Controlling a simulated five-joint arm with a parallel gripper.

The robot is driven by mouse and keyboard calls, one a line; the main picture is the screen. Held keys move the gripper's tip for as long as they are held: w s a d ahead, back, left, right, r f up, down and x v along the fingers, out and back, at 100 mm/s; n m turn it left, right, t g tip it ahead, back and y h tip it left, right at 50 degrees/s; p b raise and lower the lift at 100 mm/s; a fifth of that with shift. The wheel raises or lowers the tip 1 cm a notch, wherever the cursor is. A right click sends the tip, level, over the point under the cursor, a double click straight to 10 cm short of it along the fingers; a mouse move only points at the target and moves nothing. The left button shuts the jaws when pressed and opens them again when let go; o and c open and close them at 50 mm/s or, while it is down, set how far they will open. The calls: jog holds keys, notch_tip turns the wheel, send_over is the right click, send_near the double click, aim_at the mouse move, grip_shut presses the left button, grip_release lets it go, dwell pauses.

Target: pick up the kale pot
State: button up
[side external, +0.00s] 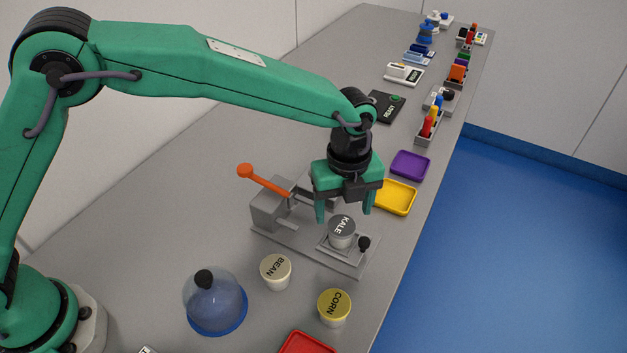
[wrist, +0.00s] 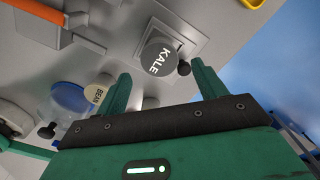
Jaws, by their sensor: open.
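The kale pot (side external: 341,232) has a grey lid lettered KALE. It stands upright on the square carrier of a grey metal fixture (side external: 300,250). It also shows in the wrist view (wrist: 158,55), ahead of the fingertips. My gripper (side external: 343,212) is open and empty, pointing down just above the pot. In the wrist view its two green fingers (wrist: 160,80) are spread apart, with the pot's lid beyond the gap between them. I see no contact between the fingers and the pot.
The fixture has an orange-tipped lever (side external: 262,180) and a black knob (side external: 364,243). A bean pot (side external: 276,271), a corn pot (side external: 334,307) and a blue-based dome (side external: 214,302) stand nearer. Yellow (side external: 395,197), purple (side external: 410,165) and red (side external: 307,344) trays lie along the bench's right side.

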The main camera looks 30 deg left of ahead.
aim_at(342, 225)
jog(key=shift+a+f, duration=0.1)
jog(key=shift+f, duration=2.85)
jog(key=c, duration=1.1)
jog(key=shift+r, duration=0.2)
jog(key=shift+r, duration=0.6)
jog(key=r, duration=0.3)
jog(key=shift+s+d+r, duration=0.1)
jog(key=shift+s+d, duration=0.15)
jog(key=shift+s, duration=0.1)
jog(key=s+d+r, duration=0.1)
jog(key=s+r, duration=0.1)
jog(key=s, duration=0.1)
jog(key=s+d+r, duration=0.1)
jog(key=s+r, duration=0.1)
jog(key=s, duration=0.1)
jog(key=s+d+r, duration=0.1)
jog(key=s+r, duration=0.1)
jog(key=s, duration=0.2)
jog(key=shift+s+d+r, duration=0.1)
jog(key=shift+d+r, duration=0.05)
jog(key=shift+d, duration=0.25)
